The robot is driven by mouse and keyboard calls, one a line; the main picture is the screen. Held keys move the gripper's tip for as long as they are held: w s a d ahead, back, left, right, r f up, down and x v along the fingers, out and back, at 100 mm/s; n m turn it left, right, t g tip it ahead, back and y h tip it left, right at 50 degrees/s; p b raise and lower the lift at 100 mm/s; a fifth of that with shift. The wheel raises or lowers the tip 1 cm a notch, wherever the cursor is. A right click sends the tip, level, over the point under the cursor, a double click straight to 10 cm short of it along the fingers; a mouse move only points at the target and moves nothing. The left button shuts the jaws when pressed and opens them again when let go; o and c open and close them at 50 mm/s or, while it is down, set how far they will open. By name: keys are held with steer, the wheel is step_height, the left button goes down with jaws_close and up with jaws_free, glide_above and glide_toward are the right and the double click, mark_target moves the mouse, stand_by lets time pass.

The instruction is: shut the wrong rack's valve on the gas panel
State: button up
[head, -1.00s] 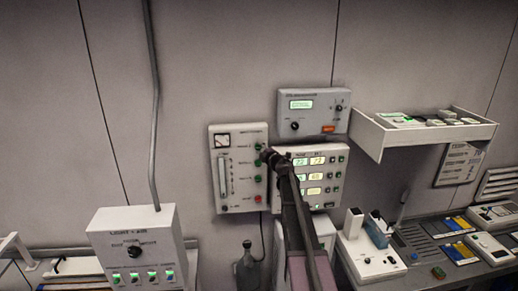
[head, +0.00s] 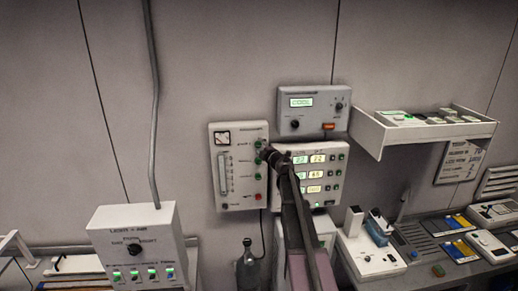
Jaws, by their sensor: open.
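The gas panel (head: 238,190) is a pale box on the wall with a dial gauge at its top left and an upright flow tube. A column of small knobs or lights runs down its right side. The upper ones look green and the lower ones reddish; their labels are too small to read. My gripper (head: 265,155) is at the panel's right edge, near the second knob from the top. Its dark fingers are small and seen from behind, and nothing shows held in them. I cannot tell whether they touch the panel. My arm hides part of the display box beside it.
A display box (head: 330,160) with lit readouts is right of the gas panel, with a grey controller (head: 312,122) above. A white shelf (head: 425,142) juts out at right. A light box (head: 150,225) stands lower left, and a bottle (head: 248,268) below the panel.

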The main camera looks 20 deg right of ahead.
steer(key=shift+s+a+f+m+t+b, duration=0.15)
steer(key=shift+s+a+m+t+b, duration=0.15)
steer(key=shift+s+a+m+b, duration=0.15)
steer(key=s+a+f+m+t+h+b, duration=0.1)
steer(key=s+m+h+b, duration=0.3)
steer(key=m, duration=0.6)
steer(key=s+a+f+m+t+h+b, duration=0.1)
steer(key=s+a+f+m+h+b, duration=0.1)
steer(key=s+f+m+h+b, duration=0.2)
steer(key=shift+s+f+m+t+b, duration=0.35)
steer(key=shift+s+m+b, duration=1.2)
steer(key=shift+m, duration=1.4)
steer(key=shift+w+r, duration=0.1)
steer(key=shift+w, duration=0.05)
steer(key=p+x, duration=0.5)
steer(key=x, duration=0.8)
steer(key=shift+w+d+r, duration=0.1)
steer(key=shift+w, duration=0.1)
jaws_close()
